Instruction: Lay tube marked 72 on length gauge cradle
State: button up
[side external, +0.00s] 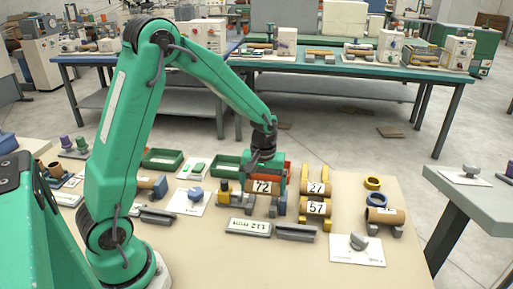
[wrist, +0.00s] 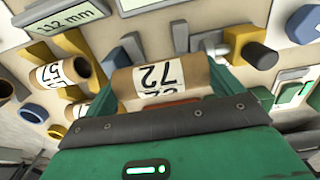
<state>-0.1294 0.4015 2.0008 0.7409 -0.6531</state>
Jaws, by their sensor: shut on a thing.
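My gripper (side external: 263,176) points down and is shut on the tan tube marked 72 (side external: 265,188). In the wrist view the yellow block (wrist: 240,45) carries a dark plunger. I cannot tell whether the tube touches the supports.
A grey display (side external: 249,227) reading 112 mm stands in front of the cradle. Tubes marked 27 (side external: 317,188) and 57 (side external: 316,207) sit in a yellow rack close on the right. Green trays (side external: 163,159) lie behind. The front of the table is mostly clear.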

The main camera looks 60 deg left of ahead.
aim_at(263, 183)
jog(key=shift+f, duration=0.2)
jog(key=o, duration=0.6)
jog(key=shift+o, duration=0.2)
notch_tip(263, 183, up, 13)
jog(key=shift+r, duration=0.2)
dwell(0.5)
